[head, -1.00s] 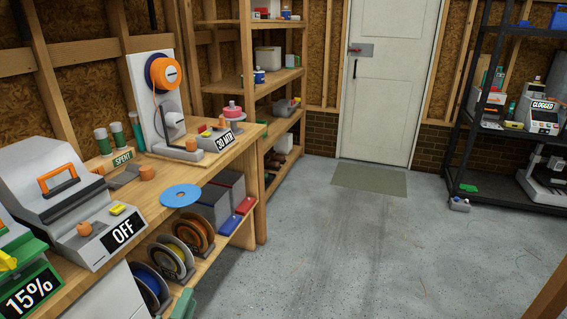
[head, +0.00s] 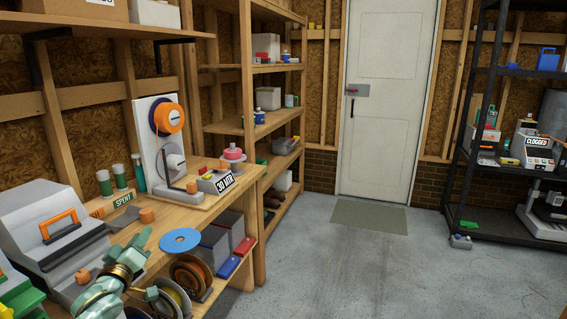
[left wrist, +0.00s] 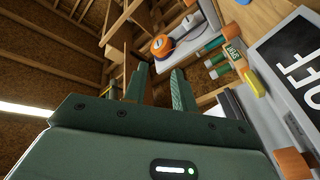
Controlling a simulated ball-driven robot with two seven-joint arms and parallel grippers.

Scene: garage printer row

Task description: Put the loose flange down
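A flat blue ring-shaped disc, which looks like the loose flange (head: 180,240), is at the front edge of the wooden bench in the head view, partly over the lower shelf. No gripper touches it. My left gripper (head: 130,246) is over the bench, left of the disc and in front of the grey machine. In the left wrist view its two fingers (left wrist: 158,84) stand apart with nothing between them. The disc does not show in that view. My right gripper is in neither current view.
Green tubes stand near the "SPENT" sign (head: 123,198). Spools (head: 190,276) and bins fill the shelf below. The concrete floor to the right is mostly clear.

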